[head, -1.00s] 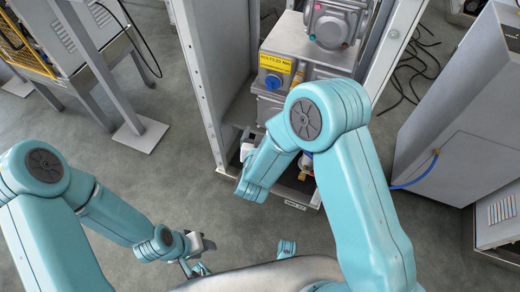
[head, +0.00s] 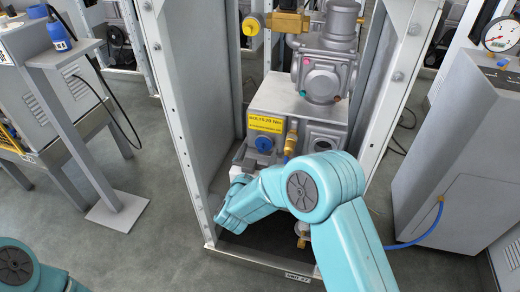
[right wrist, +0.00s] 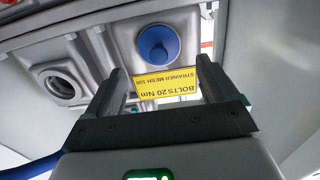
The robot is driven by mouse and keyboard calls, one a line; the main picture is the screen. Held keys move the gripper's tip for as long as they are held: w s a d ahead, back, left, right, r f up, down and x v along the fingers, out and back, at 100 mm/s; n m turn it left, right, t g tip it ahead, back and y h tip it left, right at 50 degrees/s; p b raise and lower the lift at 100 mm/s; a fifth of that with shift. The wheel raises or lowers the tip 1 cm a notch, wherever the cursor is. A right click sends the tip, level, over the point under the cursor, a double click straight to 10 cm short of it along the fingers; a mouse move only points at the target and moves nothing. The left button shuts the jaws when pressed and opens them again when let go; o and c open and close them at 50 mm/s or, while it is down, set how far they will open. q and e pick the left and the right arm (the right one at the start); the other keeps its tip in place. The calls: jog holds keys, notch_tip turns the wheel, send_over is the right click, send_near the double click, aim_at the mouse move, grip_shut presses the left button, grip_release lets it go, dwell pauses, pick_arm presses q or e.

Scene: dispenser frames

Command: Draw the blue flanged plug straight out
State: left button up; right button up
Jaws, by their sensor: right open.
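The blue flanged plug (head: 264,144) sits in the front face of a grey metal housing (head: 290,106), below a yellow label. In the right wrist view the plug (right wrist: 159,44) is a round blue disc with a darker hub, seated in the housing beyond my fingers. My right gripper (head: 243,162) is just below and left of the plug in the head view. In the right wrist view its two dark fingers (right wrist: 156,78) are spread and empty, with the yellow label showing between them. The fingers are apart from the plug. My left gripper is out of view.
A pale upright frame post (head: 178,125) stands left of the housing and another (head: 397,70) right of it. A brass fitting (head: 291,138) is close right of the plug. A grey cabinet (head: 445,150) with a blue hose stands at the right.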

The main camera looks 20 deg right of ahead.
aim_at(263, 142)
jog(key=shift+x, duration=1.75)
jog(key=c, duration=1.1)
jog(key=v, duration=0.5)
jog(key=shift+s+a, duration=0.25)
jog(key=shift+s, duration=0.05)
jog(key=shift+f, duration=0.1)
